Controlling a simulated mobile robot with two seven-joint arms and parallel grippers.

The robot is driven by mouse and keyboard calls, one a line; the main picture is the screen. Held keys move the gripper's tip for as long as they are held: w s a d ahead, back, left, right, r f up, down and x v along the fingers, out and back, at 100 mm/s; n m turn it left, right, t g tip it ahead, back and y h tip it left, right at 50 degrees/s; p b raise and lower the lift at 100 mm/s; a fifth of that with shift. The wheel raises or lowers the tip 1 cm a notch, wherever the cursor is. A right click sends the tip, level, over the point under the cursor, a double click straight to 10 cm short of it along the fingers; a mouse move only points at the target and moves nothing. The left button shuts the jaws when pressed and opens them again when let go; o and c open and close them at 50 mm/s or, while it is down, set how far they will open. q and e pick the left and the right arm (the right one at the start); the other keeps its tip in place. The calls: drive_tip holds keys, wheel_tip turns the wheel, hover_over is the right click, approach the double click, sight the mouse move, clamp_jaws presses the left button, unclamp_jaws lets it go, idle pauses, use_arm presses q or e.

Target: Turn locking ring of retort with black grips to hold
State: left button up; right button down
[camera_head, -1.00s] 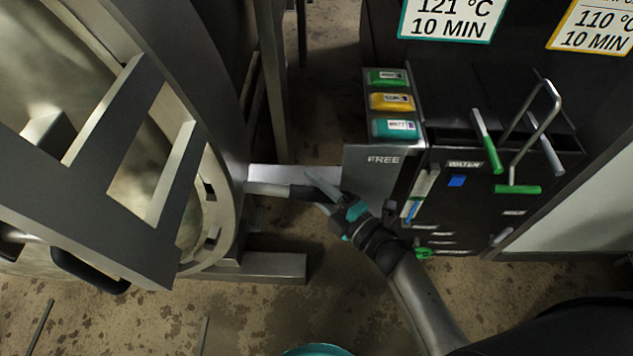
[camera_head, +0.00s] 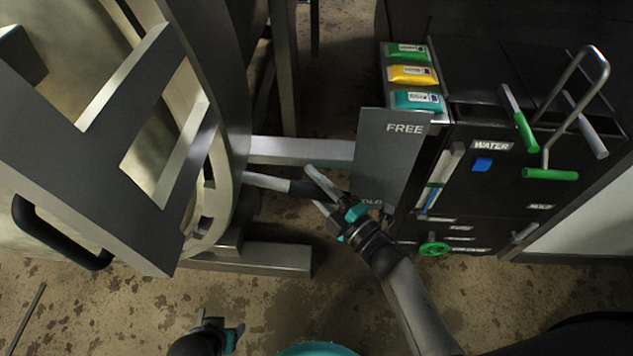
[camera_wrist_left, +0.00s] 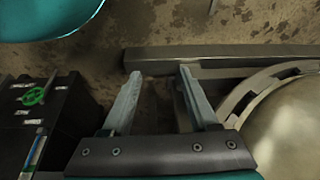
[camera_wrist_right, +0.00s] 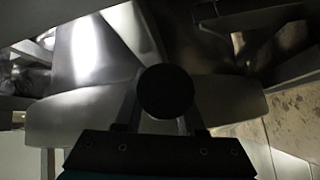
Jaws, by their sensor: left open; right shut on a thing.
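The retort (camera_head: 140,130) fills the left of the head view, with a black grip (camera_head: 60,240) on its open-framed door. The locking ring (camera_head: 225,180) shows at its rim. A metal lever with a black grip (camera_head: 303,188) sticks out to the right beside a grey plate (camera_head: 385,150) marked FREE at the top; a partly hidden word ending in OLD is lower down. My right gripper (camera_head: 322,190) is shut on this grip, whose round end shows in the right wrist view (camera_wrist_right: 165,92). My left gripper (camera_head: 230,335) is open and empty; the left wrist view (camera_wrist_left: 157,90) shows it above the floor.
A black panel (camera_head: 480,190) with green-handled levers and a green wheel (camera_head: 434,247) stands right of the plate. Low metal beams (camera_head: 265,258) run from the retort. A teal round object (camera_head: 318,349) is at the bottom edge. Floor between is clear.

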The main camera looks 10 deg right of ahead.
use_arm(q)
drive_tip(key=w+d+r+t+b, duration=0.2)
drive_tip(key=r+b, duration=0.2)
drive_tip(key=r, duration=0.3)
drive_tip(key=w+d+r+t+h+b, duration=0.1)
drive_tip(key=w+d+r+t+b, duration=0.1)
drive_tip(key=r, duration=0.5)
drive_tip(key=shift+w+d+h+b, duration=0.2)
drive_tip(key=shift+w+h+b, duration=0.15)
drive_tip(key=shift+b, duration=0.5)
use_arm(e)
wheel_tip(320, 180, down, 8)
drive_tip(key=a, duration=0.2)
drive_tip(key=shift+a+r+m+t, duration=0.15)
drive_tip(key=shift+a+m+t, duration=0.15)
drive_tip(key=shift+m, duration=0.1)
use_arm(q)
drive_tip(key=shift+f, duration=0.1)
use_arm(e)
drive_tip(key=c, duration=0.9)
unclamp_jaws()
drive_tip(key=o, duration=0.4)
drive_tip(key=shift+w, duration=0.2)
use_arm(q)
drive_tip(key=shift+w+a, duration=0.15)
use_arm(e)
drive_tip(key=shift+w+d+r, duration=0.1)
drive_tip(key=shift+d+r, duration=0.05)
drive_tip(key=shift+d, duration=0.05)
